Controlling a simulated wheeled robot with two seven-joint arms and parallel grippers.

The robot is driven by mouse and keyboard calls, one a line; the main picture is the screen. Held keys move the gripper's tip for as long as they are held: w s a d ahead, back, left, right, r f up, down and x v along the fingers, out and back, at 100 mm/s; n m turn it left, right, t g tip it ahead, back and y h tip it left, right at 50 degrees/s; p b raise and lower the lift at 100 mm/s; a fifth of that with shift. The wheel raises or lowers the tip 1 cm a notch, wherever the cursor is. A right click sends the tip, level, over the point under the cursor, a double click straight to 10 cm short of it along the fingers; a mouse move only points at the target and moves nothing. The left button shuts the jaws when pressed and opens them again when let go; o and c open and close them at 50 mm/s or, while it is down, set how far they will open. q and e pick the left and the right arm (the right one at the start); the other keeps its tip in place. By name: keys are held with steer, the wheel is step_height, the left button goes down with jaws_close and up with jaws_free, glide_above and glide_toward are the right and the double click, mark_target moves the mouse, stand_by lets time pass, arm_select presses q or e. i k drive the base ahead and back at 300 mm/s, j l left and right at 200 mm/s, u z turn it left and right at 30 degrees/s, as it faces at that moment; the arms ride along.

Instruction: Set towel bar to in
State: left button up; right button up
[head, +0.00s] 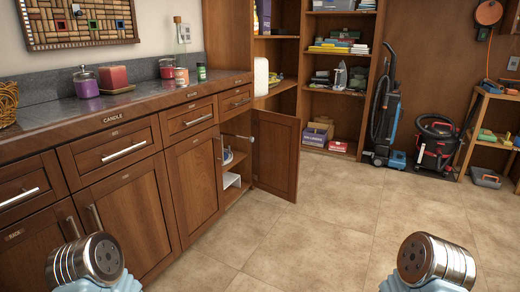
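A lower cabinet with an open door (274,153) stands at the right end of the counter. In its upper opening a short pale bar (240,136) shows, possibly the towel bar; it is too small to tell how far out it sits. The cabinet's deeper inside is hidden by the neighbouring cabinet front. Rounded metal parts of my two arms show at the bottom left and bottom right, apart from the cabinet. Neither of my grippers shows in the head view.
Closed drawers and doors with metal handles line the counter (110,110), which bears jars and candles. A vacuum cleaner (384,115) and a red and black canister vacuum (436,147) stand near shelves at the back. The tiled floor (320,215) ahead is clear.

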mark_target(251, 140)
steer(key=i, duration=0.4)
steer(key=i+l+u, duration=0.1)
steer(key=i+l, duration=0.35)
steer(key=i, duration=0.2)
steer(key=i+l+u, duration=0.1)
steer(key=i+l, duration=0.45)
steer(key=i, duration=0.05)
